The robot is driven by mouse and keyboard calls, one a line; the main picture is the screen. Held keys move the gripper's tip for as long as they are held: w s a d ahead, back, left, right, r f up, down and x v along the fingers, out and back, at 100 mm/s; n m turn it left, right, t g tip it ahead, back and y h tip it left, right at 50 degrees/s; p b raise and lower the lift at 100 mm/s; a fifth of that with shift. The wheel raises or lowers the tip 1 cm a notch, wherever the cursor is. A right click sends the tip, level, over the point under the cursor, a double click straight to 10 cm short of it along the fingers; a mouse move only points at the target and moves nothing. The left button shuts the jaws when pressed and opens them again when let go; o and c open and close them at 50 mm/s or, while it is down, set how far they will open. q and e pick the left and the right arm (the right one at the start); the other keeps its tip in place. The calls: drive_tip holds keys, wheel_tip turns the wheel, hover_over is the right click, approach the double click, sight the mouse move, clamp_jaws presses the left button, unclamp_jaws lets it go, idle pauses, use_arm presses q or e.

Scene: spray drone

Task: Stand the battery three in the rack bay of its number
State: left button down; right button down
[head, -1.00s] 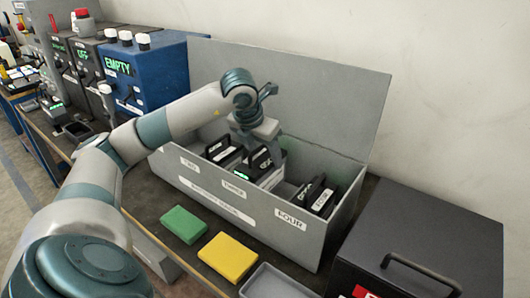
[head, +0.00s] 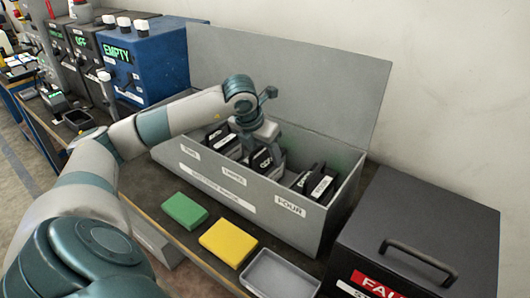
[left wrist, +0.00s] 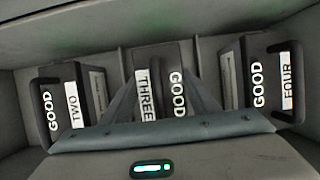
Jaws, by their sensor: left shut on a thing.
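Battery three (head: 262,160) is a black block with white THREE and GOOD labels. It is in the middle bay of the grey open rack (head: 240,203), behind the THREE label, between battery two (head: 222,140) and battery four (head: 319,184). My left gripper (head: 266,145) reaches in from above and is shut on battery three. In the left wrist view, its fingers (left wrist: 163,98) lie on either side of battery three (left wrist: 160,62), with battery two (left wrist: 66,103) left and battery four (left wrist: 270,82) right. Whether battery three touches the bay floor is hidden. My right gripper is out of view.
The rack's raised lid (head: 285,80) stands behind it. A green block (head: 185,210), a yellow block (head: 228,241) and a grey tray (head: 280,274) lie in front. A dark box with a handle (head: 420,235) stands right. A blue EMPTY unit (head: 150,60) stands left.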

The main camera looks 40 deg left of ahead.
use_arm(q)
drive_tip(key=shift+w+r, duration=0.1)
drive_tip(key=shift+r, duration=0.05)
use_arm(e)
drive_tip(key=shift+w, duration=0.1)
use_arm(q)
drive_tip(key=c, duration=1)
unclamp_jaws()
drive_tip(key=shift+f, duration=0.2)
drive_tip(key=shift+c, duration=0.2)
drive_tip(key=o, duration=0.3)
drive_tip(key=shift+o, duration=0.2)
drive_tip(key=shift+r, duration=0.1)
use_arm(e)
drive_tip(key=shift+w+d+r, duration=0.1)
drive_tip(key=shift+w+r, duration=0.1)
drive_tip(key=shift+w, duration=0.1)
